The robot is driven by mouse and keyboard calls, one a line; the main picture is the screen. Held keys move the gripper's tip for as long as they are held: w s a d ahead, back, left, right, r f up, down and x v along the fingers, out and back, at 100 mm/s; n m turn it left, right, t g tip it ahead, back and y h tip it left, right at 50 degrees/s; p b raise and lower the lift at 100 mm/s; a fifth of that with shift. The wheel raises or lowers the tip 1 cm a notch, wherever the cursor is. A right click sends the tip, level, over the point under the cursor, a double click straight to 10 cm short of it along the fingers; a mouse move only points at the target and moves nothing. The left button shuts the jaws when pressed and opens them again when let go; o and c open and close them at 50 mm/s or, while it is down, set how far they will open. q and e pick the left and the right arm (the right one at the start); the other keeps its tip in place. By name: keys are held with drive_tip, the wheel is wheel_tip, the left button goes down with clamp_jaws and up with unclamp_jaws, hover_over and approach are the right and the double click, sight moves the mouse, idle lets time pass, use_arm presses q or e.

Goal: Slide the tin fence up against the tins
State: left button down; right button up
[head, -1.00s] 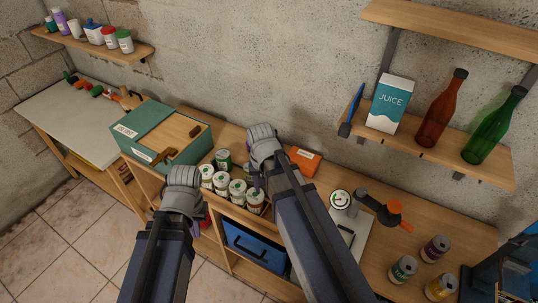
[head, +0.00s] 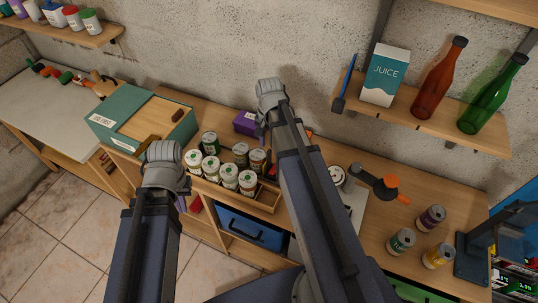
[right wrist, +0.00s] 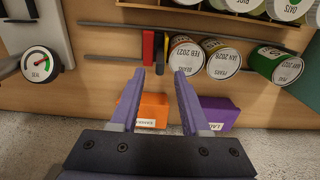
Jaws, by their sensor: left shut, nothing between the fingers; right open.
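Several tins (head: 230,174) stand in two rows in a wooden tray on the bench. They also show in the right wrist view (right wrist: 222,57). There, what looks like the tin fence, an upright piece with a red part (right wrist: 148,48) and a dark and yellow part beside it, stands close to the end tin. I cannot tell if they touch. My right gripper (right wrist: 158,74) is open and empty, with its fingertips short of the red part. In the head view its arm hides part of the tray's right end. My left gripper (head: 181,203) is shut and empty in front of the tray's left end.
A purple box (right wrist: 215,113) and an orange box (right wrist: 150,108) lie behind the tins, near my right fingers. A dark rail (right wrist: 110,24) runs along the bench. A green crate (head: 141,122) stands left of the tins. A dial gauge (right wrist: 40,64) stands beyond the tray's right end.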

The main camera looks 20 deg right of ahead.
sight(269, 150)
wheel_tip(269, 150, down, 5)
drive_tip(key=b, duration=0.4)
clamp_jaws()
idle(1.3)
